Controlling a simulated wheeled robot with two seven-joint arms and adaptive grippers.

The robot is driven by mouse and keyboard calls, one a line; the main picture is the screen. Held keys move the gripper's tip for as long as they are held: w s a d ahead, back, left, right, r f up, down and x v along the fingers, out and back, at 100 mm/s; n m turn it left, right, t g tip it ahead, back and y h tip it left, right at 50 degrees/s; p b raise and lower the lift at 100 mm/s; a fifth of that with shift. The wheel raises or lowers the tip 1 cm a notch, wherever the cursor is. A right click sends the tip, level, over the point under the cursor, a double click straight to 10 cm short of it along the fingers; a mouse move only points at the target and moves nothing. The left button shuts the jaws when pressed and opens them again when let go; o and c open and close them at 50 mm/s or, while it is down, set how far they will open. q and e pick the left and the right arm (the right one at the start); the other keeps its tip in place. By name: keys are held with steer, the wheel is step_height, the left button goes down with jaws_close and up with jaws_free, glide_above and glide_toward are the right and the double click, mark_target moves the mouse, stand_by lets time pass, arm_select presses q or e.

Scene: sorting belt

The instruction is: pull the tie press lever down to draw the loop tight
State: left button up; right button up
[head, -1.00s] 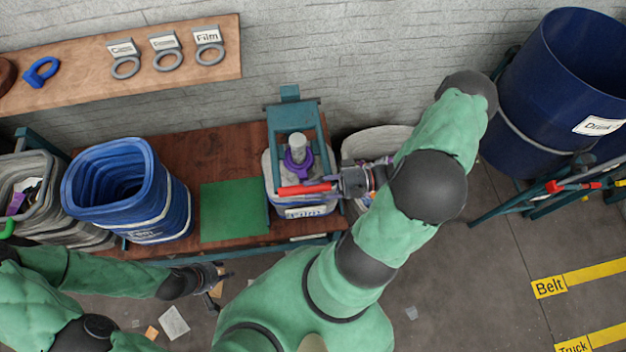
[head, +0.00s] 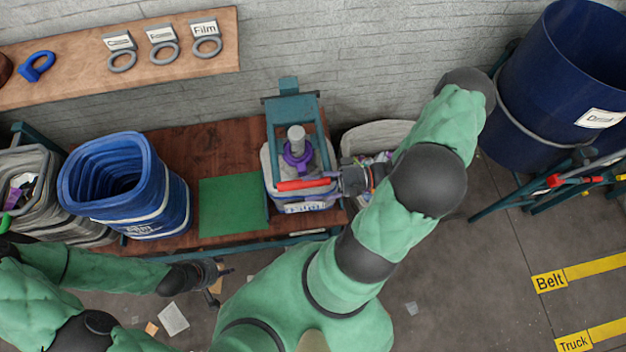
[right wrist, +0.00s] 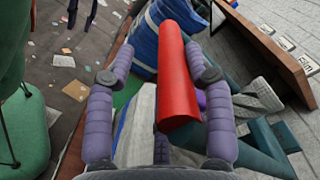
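The tie press (head: 284,110) is a teal frame on the brown bench. Its red lever (head: 303,184) lies roughly level across the press front. Below the frame is a pale, film-labelled bin or bag (head: 306,207). A purple loop (head: 297,160) is around the neck under a grey post (head: 296,138). My right gripper (head: 352,181) is at the lever's right end. In the right wrist view its two fingers (right wrist: 160,105) are spread on either side of the red lever (right wrist: 178,85), with a clear gap on the left. My left gripper (head: 220,281) is open and empty before the bench.
A green mat (head: 232,205) lies bare left of the press. A blue stack of bins (head: 170,205) stands further left. A pale bin (head: 378,135) is behind my right gripper. A wooden shelf (head: 85,75) holds labelled rings. A large blue drum (head: 555,85) stands right.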

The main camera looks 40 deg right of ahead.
steer(key=shift+d, duration=0.1)
steer(key=v, duration=1.2)
steer(key=shift+f, duration=0.1)
